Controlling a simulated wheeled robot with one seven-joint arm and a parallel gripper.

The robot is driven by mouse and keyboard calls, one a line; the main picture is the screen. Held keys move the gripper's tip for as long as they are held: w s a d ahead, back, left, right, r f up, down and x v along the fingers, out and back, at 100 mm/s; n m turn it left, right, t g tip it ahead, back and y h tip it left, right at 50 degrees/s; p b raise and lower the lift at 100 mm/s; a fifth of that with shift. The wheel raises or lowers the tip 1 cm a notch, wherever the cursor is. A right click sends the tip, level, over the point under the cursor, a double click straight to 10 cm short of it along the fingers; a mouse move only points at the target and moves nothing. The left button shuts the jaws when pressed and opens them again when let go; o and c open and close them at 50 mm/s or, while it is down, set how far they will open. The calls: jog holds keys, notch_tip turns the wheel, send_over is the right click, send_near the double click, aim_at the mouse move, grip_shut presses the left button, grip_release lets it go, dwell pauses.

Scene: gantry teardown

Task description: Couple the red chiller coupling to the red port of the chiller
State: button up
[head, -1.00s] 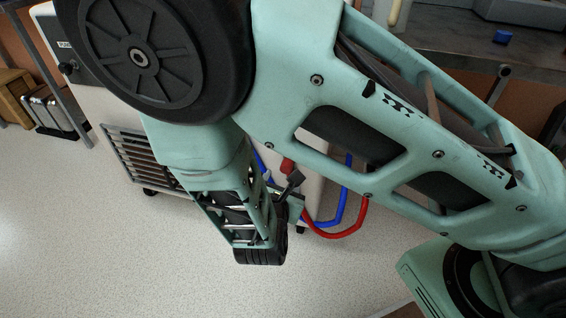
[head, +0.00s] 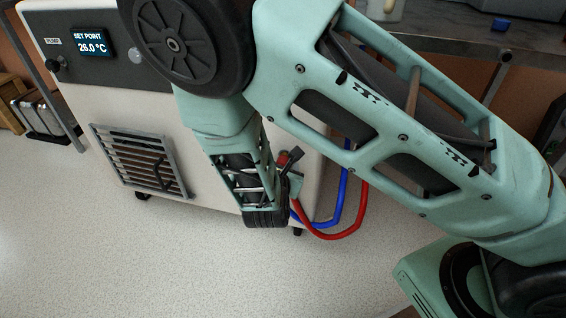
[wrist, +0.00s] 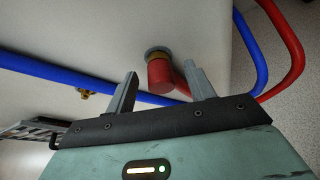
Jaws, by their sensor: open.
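The red chiller coupling (wrist: 160,79) is at a brass fitting with a grey ring (wrist: 157,54) on the chiller's pale wall. It looks lined up against the fitting; I cannot tell whether it is locked. In the head view the coupling (head: 283,158) is a small red piece beside my gripper (head: 289,162). In the wrist view my gripper (wrist: 161,72) is open, with one finger on each side of the coupling and visible gaps. A red hose (wrist: 283,40) loops at the right; its joint with the coupling is partly hidden by the right finger.
The white chiller (head: 105,95) has a display (head: 91,43) reading 26.0 °C and a vent grille (head: 135,160). A blue hose (head: 342,190) hangs beside the red one; it crosses behind the fingers in the wrist view. A small brass fitting (wrist: 84,93) is at left. Floor in front is clear.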

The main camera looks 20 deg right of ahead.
grip_shut()
jog(key=s+a+p, duration=0.1)
jog(key=s+a, duration=0.3)
jog(key=s, duration=0.1)
jog(key=shift+s, duration=0.2)
dwell(0.5)
